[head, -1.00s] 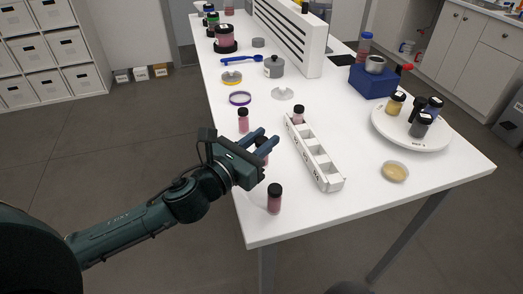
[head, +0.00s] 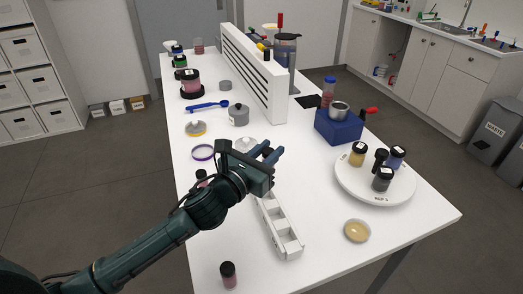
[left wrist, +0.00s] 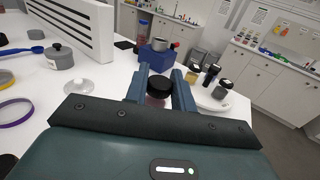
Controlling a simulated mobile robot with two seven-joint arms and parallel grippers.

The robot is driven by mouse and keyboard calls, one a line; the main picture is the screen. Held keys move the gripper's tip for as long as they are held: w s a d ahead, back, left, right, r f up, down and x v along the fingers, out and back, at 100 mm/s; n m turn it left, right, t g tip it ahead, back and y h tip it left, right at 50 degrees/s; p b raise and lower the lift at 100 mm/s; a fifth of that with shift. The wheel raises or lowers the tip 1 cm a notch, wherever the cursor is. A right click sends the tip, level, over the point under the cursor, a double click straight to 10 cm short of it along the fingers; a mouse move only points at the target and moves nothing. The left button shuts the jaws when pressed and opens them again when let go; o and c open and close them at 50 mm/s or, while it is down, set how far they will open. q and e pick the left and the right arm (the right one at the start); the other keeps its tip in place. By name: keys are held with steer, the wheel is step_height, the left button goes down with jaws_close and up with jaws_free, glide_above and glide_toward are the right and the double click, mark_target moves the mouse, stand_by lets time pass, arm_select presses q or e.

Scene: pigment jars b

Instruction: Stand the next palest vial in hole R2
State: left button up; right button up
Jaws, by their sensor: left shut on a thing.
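My left gripper (head: 275,154) is shut on a vial, above the far part of the white rack in the head view. The held vial (left wrist: 159,86) shows in the left wrist view with a black cap and a pinkish body between the fingers. The arm mostly hides it in the head view. The white rack (head: 290,248) has open holes at its near end; its far end is hidden behind my gripper. A dark pink vial with a black cap (head: 228,276) stands near the table's front left. Another vial (head: 202,175) is partly hidden behind my arm. My right gripper is out of view.
A round white plate (head: 398,192) with several dark-capped jars stands to the right, with a shallow yellowish dish (head: 357,231) before it. A blue block (head: 338,128) and a white slatted divider (head: 255,75) stand behind. A purple ring (head: 203,152) lies at left.

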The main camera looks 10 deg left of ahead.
arm_select(q)
steer(key=shift+s+a, duration=0.1)
steer(key=shift+s, duration=0.05)
steer(key=shift+r, duration=0.1)
steer(key=shift+f+b, duration=0.3)
steer(key=shift+f, duration=0.4)
step_height(320, 180, down, 3)
steer(key=shift+f+b, duration=0.1)
steer(key=shift+b, duration=1.1)
steer(key=shift+f+b, duration=0.35)
steer(key=shift+f, duration=0.3)
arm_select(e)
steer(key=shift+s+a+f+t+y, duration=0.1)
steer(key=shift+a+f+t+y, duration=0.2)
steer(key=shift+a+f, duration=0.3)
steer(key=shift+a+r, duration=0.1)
